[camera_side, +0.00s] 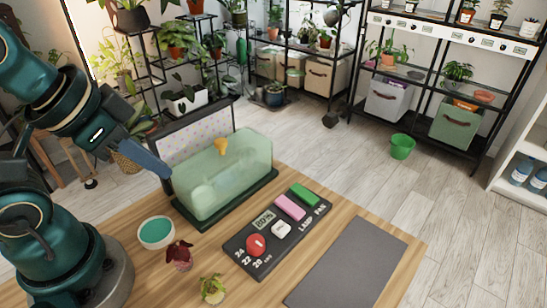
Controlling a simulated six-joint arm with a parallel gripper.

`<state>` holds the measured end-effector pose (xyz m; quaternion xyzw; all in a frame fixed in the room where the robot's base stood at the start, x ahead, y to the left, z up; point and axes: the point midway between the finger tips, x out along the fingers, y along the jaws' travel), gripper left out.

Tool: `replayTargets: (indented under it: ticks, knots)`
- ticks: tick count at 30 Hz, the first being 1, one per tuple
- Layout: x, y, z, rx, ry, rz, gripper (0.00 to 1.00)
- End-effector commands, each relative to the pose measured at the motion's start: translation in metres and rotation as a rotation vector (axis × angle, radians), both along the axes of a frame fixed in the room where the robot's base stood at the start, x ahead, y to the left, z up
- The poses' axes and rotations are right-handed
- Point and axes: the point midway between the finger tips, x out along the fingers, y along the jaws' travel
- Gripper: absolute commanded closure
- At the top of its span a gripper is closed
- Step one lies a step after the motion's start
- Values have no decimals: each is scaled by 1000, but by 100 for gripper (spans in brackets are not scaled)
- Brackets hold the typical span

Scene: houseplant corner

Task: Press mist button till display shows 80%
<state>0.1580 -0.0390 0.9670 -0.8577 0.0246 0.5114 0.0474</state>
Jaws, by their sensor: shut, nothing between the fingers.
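The dark control panel (247,239) lies on the wooden table. Its small display (264,220) shows a percentage that looks like 80%, but the first digit is too small to be sure. A white button (281,229) sits beside the display; no mist label is readable on it. A red round knob (256,245) is near numbers 24, 22 and 20. A pink switch (290,207) and a green switch (304,195) are near LAMP and FAN. My gripper (163,174) is shut and empty, left of the terrarium and apart from the panel.
A cloudy, pale green terrarium (236,178) stands on a dark base between my gripper and the panel. A teal-filled bowl (157,232), a red-leaved plant (180,255) and a small yellow-green plant (212,289) are in front. A grey mat (350,264) lies right, bare.

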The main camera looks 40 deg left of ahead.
Motion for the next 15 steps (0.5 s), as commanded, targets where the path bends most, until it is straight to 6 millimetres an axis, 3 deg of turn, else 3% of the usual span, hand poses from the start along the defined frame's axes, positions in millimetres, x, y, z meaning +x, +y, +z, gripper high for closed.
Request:
replayTargets:
  ticks: [4, 15]
  knots:
    - [-1, -2, 0, -55, 5, 85, 100]
    - [0, -2, 0, -58, 4, 93, 100]
